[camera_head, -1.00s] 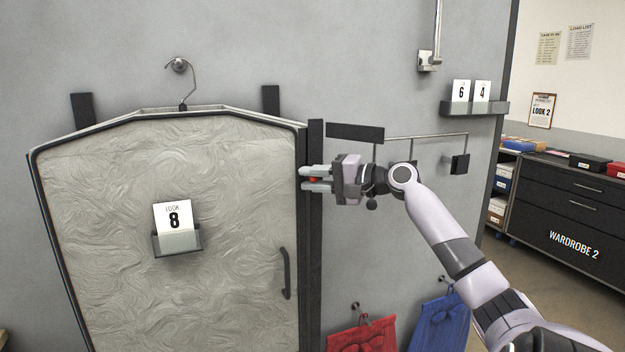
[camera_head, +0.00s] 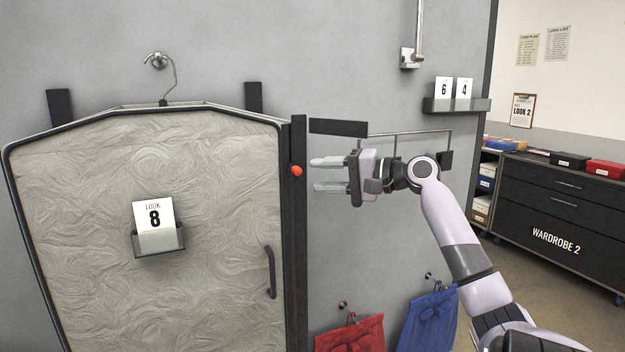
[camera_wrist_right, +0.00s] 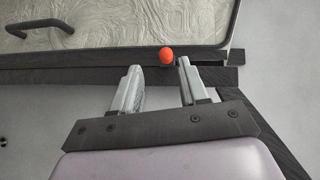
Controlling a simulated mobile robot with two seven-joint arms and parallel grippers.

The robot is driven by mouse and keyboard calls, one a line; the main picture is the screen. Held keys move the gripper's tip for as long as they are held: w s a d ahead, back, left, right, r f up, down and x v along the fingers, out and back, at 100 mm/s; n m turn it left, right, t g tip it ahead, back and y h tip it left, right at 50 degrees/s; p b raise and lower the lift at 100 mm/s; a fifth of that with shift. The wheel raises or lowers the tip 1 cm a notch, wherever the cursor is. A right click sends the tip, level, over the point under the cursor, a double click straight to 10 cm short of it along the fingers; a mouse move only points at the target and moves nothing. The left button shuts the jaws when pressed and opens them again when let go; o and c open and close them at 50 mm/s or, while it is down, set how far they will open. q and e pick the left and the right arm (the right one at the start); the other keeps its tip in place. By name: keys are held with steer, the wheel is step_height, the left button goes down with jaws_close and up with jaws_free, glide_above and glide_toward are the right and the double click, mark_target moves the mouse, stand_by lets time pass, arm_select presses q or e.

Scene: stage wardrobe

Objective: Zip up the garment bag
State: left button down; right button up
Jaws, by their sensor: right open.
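The grey garment bag (camera_head: 90,190) hangs on the wall from a hook, its dark-edged front filling the left of the head view. A red zip knob (camera_head: 297,171) sits on the dark strip along the bag's right edge, near the top. It also shows as an orange-red ball in the right wrist view (camera_wrist_right: 166,55). My right gripper (camera_head: 328,175) is open and empty, just right of the knob and apart from it. In the wrist view the knob lies just beyond the fingertips, between their lines. My left gripper is not in view.
A card holder (camera_head: 160,242) with a "LOOK 8" card and a dark handle (camera_head: 271,272) are on the bag's front. A dark bar and rail (camera_head: 338,128) stand behind my gripper. Red cloth (camera_head: 350,335) and blue cloth (camera_head: 430,318) hang below. A drawer cabinet (camera_head: 560,215) stands far right.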

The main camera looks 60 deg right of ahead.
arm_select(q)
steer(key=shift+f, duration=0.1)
arm_select(e)
steer(key=shift+s+d, duration=0.1)
steer(key=shift+s, duration=0.3)
steer(key=shift+f, duration=0.1)
